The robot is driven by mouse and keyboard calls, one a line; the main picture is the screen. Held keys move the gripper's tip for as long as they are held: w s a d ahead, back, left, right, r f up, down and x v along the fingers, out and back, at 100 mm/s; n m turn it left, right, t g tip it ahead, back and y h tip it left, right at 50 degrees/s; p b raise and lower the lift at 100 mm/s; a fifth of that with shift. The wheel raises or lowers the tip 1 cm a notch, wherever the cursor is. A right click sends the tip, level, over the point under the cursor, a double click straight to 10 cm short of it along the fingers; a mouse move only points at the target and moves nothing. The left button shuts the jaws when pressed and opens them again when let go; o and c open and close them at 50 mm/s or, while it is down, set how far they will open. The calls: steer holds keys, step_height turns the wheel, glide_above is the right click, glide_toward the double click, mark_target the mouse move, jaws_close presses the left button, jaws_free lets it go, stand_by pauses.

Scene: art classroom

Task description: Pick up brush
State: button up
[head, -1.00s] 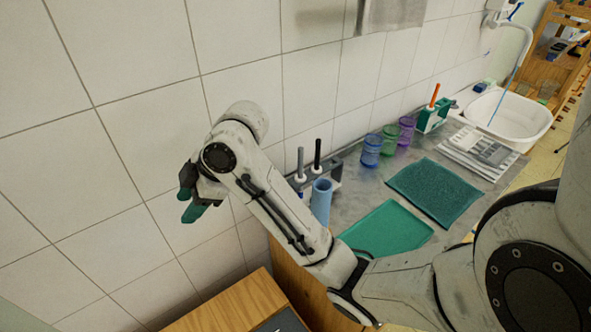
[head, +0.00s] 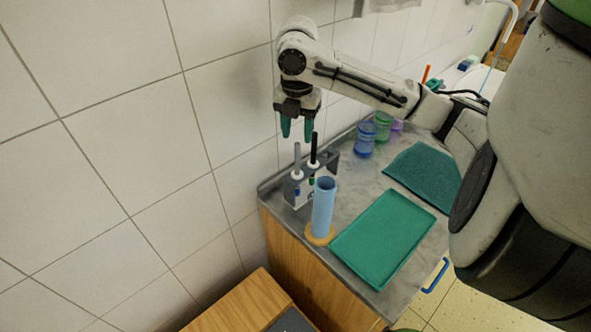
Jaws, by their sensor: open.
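Two brush-like tools stand upright in a grey holder (head: 330,165) at the back left of the counter. One has a black handle (head: 314,146) and one a grey handle (head: 297,157); both have white collars. An orange handle (head: 426,73) shows farther back, partly hidden by my arm. I cannot tell which is the brush meant. My gripper (head: 297,130) points down with its green fingers apart and empty. In the picture it is just above the two handles; I cannot tell the exact height gap.
A light blue cylinder (head: 323,208) stands on a yellow base in front of the holder. A green tray (head: 385,238) and a dark green mat (head: 424,173) lie to the right. Blue (head: 365,140) and green (head: 383,124) jars stand behind. The tiled wall is close on the left.

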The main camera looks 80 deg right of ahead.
step_height(320, 180, down, 3)
steer(key=p, duration=0.1)
glide_above(297, 174)
steer(key=shift+d+f, duration=0.2)
steer(key=shift+f, duration=1.05)
steer(key=shift+d+f, duration=0.15)
steer(key=shift+f, duration=1.05)
steer(key=shift+c, duration=0.3)
jaws_close()
